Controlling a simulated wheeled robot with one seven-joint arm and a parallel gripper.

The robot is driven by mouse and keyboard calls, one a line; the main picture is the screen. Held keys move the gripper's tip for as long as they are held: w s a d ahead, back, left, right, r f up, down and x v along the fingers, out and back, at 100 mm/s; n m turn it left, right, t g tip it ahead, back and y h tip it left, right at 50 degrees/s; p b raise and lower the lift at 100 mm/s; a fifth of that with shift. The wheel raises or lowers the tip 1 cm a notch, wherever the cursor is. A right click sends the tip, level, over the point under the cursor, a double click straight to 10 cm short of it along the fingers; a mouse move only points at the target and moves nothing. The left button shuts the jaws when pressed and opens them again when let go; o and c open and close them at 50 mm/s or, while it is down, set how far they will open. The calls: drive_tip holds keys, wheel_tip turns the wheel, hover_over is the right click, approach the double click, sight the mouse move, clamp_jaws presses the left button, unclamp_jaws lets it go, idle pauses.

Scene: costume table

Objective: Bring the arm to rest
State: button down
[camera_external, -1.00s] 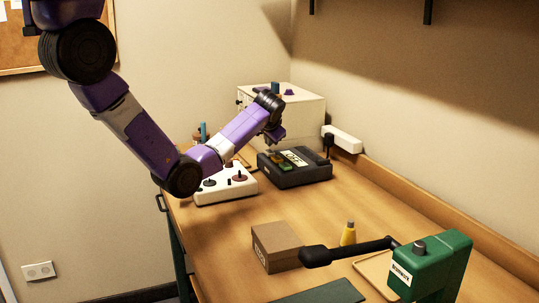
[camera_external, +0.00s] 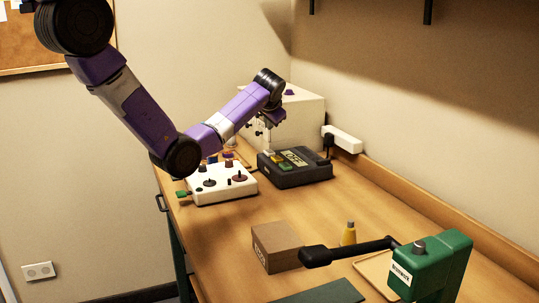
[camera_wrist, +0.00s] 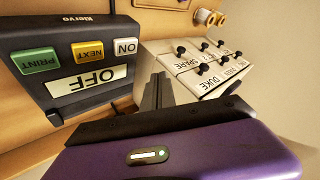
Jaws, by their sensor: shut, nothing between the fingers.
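My purple arm reaches from the upper left over the table (camera_external: 335,215). My gripper (camera_external: 267,135) hangs beside the white cabinet (camera_external: 305,115), above the back of the black device (camera_external: 310,174). In the wrist view my gripper's dark fingers (camera_wrist: 158,90) are together with nothing between them. They point between the black device (camera_wrist: 35,60), with its "OFF" display and several buttons, and the white cabinet's knobbed panel (camera_wrist: 185,75). From these views I cannot tell the exact gap to the cabinet.
A white control box (camera_external: 222,188) with dark knobs stands below my forearm. A cardboard box (camera_external: 277,246), yellow bottle (camera_external: 348,234) and green machine with a black lever (camera_external: 435,265) stand nearer the front. A white power strip (camera_external: 343,139) lies along the wall.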

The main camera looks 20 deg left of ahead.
idle(0.3)
drive_tip(key=w+d+r+t+h, duration=0.2)
drive_tip(key=d+r+t+h, duration=0.1)
drive_tip(key=d+r+t, duration=0.25)
drive_tip(key=s+a+f+n+b, duration=0.1)
drive_tip(key=s+a, duration=0.5)
drive_tip(key=s, duration=1.1)
drive_tip(key=s+a+f+n+b, duration=0.2)
drive_tip(key=s+a+f+b, duration=0.2)
drive_tip(key=s, duration=1.3)
drive_tip(key=s+a+f+n+b, duration=0.1)
drive_tip(key=s+a+f, duration=0.3)
drive_tip(key=s+a, duration=0.5)
drive_tip(key=s+b, duration=0.1)
drive_tip(key=s, duration=0.7)
drive_tip(key=shift+a+f+n+t, duration=0.25)
drive_tip(key=shift+f+n+t, duration=0.05)
drive_tip(key=shift+n+t, duration=0.1)
drive_tip(key=c, duration=2.2)
unclamp_jaws()
drive_tip(key=shift+s, duration=0.1)
